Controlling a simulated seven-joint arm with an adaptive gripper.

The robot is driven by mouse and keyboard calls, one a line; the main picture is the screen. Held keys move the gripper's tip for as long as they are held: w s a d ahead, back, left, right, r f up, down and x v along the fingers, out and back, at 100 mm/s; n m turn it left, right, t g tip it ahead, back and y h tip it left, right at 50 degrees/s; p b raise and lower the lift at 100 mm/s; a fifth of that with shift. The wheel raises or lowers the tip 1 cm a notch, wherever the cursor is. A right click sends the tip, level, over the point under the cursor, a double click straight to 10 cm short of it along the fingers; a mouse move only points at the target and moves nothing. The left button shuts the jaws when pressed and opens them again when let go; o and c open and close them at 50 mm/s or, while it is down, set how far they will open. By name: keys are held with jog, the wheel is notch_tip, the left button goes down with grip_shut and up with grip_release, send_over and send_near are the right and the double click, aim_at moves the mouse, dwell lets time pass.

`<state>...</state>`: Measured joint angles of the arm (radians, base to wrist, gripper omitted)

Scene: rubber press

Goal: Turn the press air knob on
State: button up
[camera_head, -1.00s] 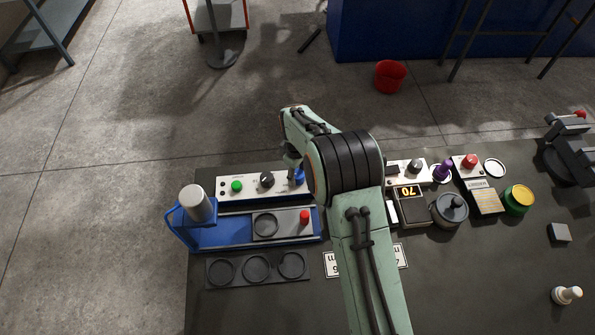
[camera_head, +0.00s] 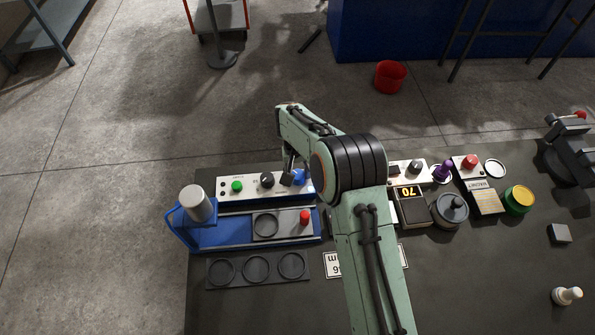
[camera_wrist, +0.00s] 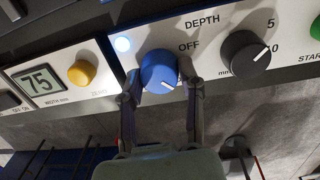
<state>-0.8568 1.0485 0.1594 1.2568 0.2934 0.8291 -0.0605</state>
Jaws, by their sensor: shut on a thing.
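The blue air knob (camera_wrist: 160,72) is on a white control panel (camera_head: 222,190), with the word OFF to its right in the wrist view. Its white pointer line points right and slightly down in that view. My gripper (camera_wrist: 162,88) has its two fingers on either side of the knob and is shut on it. In the head view the knob (camera_head: 299,177) shows at the panel's right end, partly hidden by my gripper. A small lit blue-white lamp (camera_wrist: 122,44) is beside the knob.
A black depth knob (camera_wrist: 243,54) sits beside the blue knob. A yellow button (camera_wrist: 81,72) and a display reading 75 (camera_wrist: 38,80) are on the other side. The blue press (camera_head: 207,236) stands in front of the panel. A dark mould strip (camera_head: 257,270) lies nearer.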

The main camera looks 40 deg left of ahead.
jog(key=shift+f+m, duration=0.15)
jog(key=shift+m, duration=0.55)
jog(key=o, duration=1.2)
jog(key=shift+c, duration=0.2)
notch_tip(320, 180, up, 12)
jog(key=shift+s+a, duration=0.25)
